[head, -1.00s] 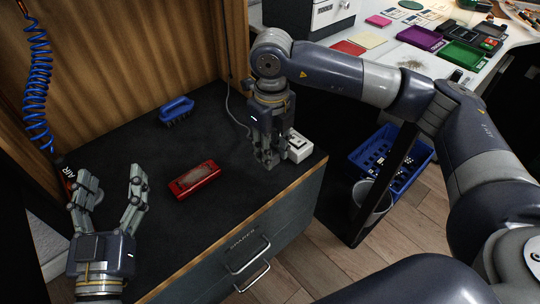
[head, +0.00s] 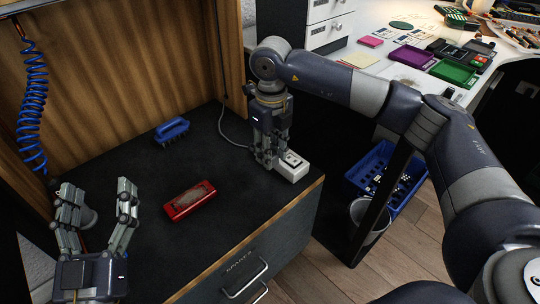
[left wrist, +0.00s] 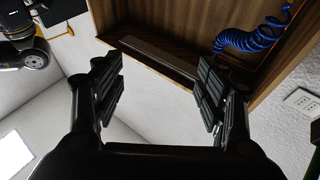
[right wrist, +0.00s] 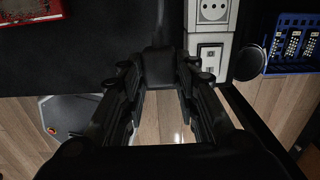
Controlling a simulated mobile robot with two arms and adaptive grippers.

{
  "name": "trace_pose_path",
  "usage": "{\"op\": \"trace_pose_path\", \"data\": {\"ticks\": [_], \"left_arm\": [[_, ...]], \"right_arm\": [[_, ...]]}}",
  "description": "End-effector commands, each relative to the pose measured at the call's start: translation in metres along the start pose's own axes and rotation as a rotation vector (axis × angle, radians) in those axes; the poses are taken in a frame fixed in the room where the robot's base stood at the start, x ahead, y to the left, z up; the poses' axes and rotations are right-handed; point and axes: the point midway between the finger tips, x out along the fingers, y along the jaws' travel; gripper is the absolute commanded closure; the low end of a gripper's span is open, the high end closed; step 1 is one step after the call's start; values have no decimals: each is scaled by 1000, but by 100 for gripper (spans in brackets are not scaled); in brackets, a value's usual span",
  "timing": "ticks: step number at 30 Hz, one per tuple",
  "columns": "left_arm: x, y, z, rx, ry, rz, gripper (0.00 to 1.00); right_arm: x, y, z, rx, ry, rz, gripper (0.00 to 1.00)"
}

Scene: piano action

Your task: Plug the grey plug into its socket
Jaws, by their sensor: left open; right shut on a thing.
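The white socket box (head: 291,167) stands at the right front of the dark cabinet top. The right wrist view shows its round socket (right wrist: 212,10) and a second module with a small slot (right wrist: 208,58). My right gripper (head: 268,160) points down just left of the box. A dark grey block, apparently the plug (right wrist: 160,62), sits between its fingertips, beside the box and outside the round socket. The fingers hide the plug in the head view. A thin grey cord (head: 228,137) runs to them. My left gripper (head: 98,215) is open and empty at the left.
A red block-like case (head: 190,200) and a blue brush (head: 172,130) lie on the cabinet top. A coiled blue air hose (head: 33,115) hangs at the left. A blue crate (head: 355,182) and a bin stand on the floor at the right.

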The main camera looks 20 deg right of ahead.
Motion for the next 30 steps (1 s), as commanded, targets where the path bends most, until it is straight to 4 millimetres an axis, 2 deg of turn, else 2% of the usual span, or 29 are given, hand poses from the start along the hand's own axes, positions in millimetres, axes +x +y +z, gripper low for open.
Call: {"op": "trace_pose_path", "data": {"ticks": [13,30], "left_arm": [[0,0,1,-1,-7,0,34],[-4,-3,18,1,-88,-7,34]], "right_arm": [[0,-22,17,-1,0,0,100],[-1,-49,38,-4,0,-1,100]]}}
